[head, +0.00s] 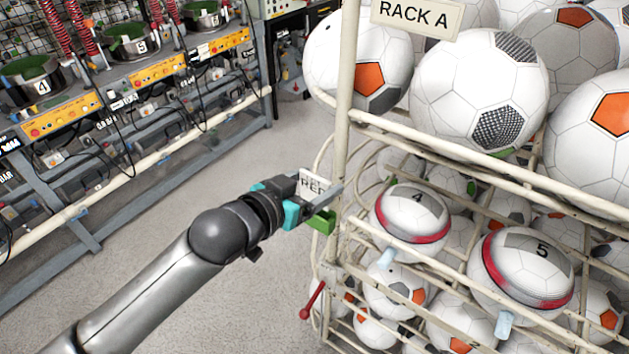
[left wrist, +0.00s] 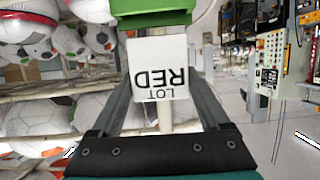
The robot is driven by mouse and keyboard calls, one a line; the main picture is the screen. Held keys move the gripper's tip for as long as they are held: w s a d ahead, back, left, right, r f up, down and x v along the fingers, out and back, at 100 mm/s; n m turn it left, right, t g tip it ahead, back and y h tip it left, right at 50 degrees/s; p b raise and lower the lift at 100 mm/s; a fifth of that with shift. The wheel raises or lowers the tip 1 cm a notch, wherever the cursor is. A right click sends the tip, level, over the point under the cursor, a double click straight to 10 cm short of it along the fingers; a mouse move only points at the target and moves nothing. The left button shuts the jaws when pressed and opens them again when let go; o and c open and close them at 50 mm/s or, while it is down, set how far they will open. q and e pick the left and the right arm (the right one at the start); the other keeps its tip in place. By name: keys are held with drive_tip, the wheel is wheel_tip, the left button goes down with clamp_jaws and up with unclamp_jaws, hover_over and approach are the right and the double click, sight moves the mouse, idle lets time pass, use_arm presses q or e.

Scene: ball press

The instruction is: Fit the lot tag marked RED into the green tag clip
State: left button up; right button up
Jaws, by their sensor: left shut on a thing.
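The white lot tag marked RED (head: 313,183) is between the fingers of my left gripper (head: 322,203), which is shut on it. In the left wrist view the tag (left wrist: 160,72) shows its lettering upside down. The green tag clip (head: 322,222) is at the front post of Rack A, just beyond and below my fingertips in the head view. In the left wrist view the clip (left wrist: 166,15) spans the top, and the tag's far edge meets or overlaps its lower edge. I cannot tell whether the tag is inside the clip. My right gripper is not in view.
Rack A (head: 343,110), a cream tube frame full of soccer balls, fills the right side. A red-knobbed lever (head: 313,300) sticks out low on it. A workbench with numbered pots (head: 130,40) stands at the left. The grey floor (head: 215,170) between is clear.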

sight(313, 224)
use_arm(q)
drive_tip(key=shift+f+b, duration=1.55)
drive_tip(key=shift+f, duration=1.15)
drive_tip(key=o, duration=1)
drive_tip(key=shift+f, duration=0.1)
drive_tip(key=shift+o, duration=0.9)
drive_tip(key=shift+s+f, duration=0.1)
drive_tip(key=shift+f, duration=0.15)
drive_tip(key=shift+s+a, duration=0.1)
drive_tip(key=shift+s, duration=0.05)
drive_tip(key=shift+s+a, duration=0.1)
drive_tip(key=shift+s, duration=0.1)
drive_tip(key=r+v, duration=0.1)
drive_tip(key=v, duration=1.3)
drive_tip(key=shift+a+r, duration=0.25)
